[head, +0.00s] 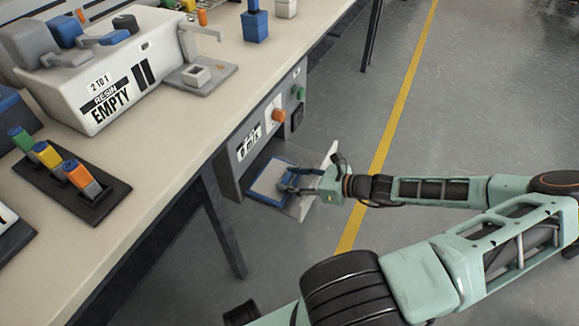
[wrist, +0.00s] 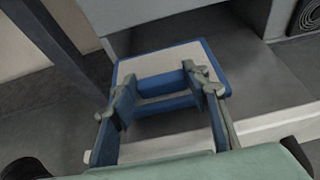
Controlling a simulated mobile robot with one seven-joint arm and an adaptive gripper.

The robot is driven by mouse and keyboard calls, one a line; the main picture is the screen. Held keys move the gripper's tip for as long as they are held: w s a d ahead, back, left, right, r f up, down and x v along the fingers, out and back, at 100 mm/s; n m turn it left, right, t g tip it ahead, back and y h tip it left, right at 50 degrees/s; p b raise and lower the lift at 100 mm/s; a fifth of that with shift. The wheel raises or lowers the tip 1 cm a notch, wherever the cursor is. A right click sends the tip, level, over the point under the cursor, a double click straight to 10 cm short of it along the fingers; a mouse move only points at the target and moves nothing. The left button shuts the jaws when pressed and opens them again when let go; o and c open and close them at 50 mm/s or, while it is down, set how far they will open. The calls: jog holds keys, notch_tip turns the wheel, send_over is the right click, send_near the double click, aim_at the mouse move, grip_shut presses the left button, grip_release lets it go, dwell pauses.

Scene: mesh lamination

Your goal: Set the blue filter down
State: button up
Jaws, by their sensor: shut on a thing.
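The blue filter (head: 267,181) is a flat pale panel in a blue frame. It lies roughly level at the low opening of a grey unit (head: 229,160) under the bench. My gripper (head: 288,180) is shut on its near side. In the wrist view, the filter (wrist: 200,55) extends ahead of the fingers, and my gripper (wrist: 160,88) has a finger at each end of a blue bar on its near edge. I cannot tell whether the filter's underside touches the surface below. Its near part is partly hidden by the fingers.
The unit has a "0 m/s" display (head: 249,142), an orange knob (head: 279,115) and a green button (head: 298,92). A pale flap (head: 329,160) stands beside the opening. The bench top (head: 180,150) overhangs at left. Open floor (head: 480,110) lies to the right.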

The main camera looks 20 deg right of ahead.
aim_at(282, 163)
jog(key=w, duration=0.1)
jog(key=w+d, duration=0.1)
jog(key=w, duration=0.1)
jog(key=shift+d+r, duration=0.1)
jog(key=shift+r, duration=0.05)
jog(key=w, duration=0.1)
jog(key=w+d+b, duration=0.1)
jog(key=w+f+b, duration=0.1)
jog(key=shift+w+d, duration=0.25)
jog(key=shift+w, duration=0.15)
jog(key=shift+f, duration=0.1)
jog(key=shift+f+b, duration=0.35)
jog(key=shift+f, duration=0.15)
jog(key=o, duration=1.2)
jog(key=shift+r, duration=0.1)
